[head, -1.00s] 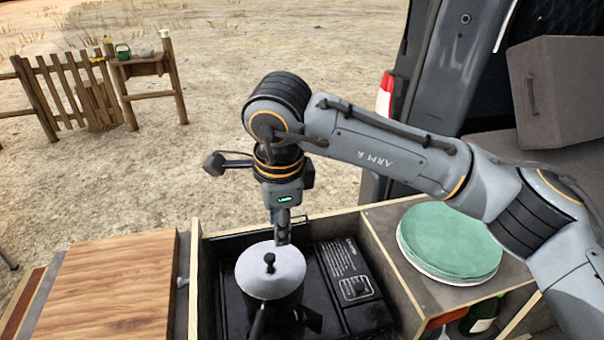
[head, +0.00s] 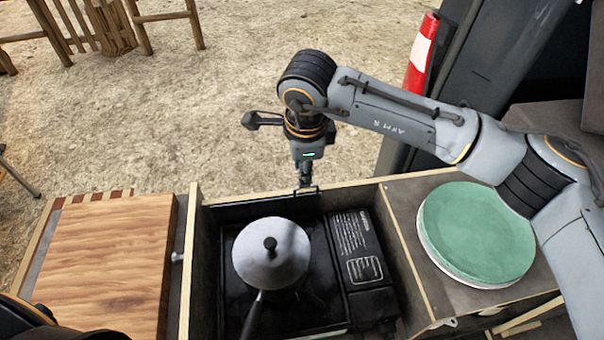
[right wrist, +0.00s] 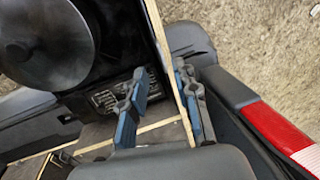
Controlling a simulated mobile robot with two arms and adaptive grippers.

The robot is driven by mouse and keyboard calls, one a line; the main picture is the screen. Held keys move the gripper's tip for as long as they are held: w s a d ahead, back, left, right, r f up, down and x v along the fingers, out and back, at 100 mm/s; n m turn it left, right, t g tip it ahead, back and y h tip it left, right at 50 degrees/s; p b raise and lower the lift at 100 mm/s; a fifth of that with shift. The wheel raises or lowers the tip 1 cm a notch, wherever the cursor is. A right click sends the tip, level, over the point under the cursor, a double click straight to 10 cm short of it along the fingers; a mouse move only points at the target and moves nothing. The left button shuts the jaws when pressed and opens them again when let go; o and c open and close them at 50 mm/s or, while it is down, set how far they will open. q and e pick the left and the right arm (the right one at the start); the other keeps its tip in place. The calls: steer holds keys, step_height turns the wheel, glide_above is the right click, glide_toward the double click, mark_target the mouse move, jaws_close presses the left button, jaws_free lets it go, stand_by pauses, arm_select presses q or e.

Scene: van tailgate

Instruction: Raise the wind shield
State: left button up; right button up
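A stove (head: 365,260) sits in an open wooden-walled box, with a lidded pot (head: 270,252) on it. A dark strip with a thin raised bar (head: 262,196) runs along the box's back edge behind the pot. It looks like the wind shield, lying low, but its outline is hard to tell from the dark box. My right gripper (head: 305,183) points down at this back edge, right of the pot. In the right wrist view the right gripper (right wrist: 162,82) has its fingers apart, one on each side of a pale wooden edge (right wrist: 168,62). My left gripper is out of view.
A green-topped round stack (head: 477,232) stands right of the stove on a grey surface. A wooden board (head: 105,265) lies left of the box. The van's red-and-white lamp (head: 421,55) is behind my right arm. Open sandy ground lies beyond the box.

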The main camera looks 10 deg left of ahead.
steer(key=f, duration=0.3)
steer(key=w+f+p, duration=0.1)
steer(key=f, duration=0.1)
steer(key=shift+a+f, duration=0.25)
steer(key=shift+f, duration=0.05)
jaws_close()
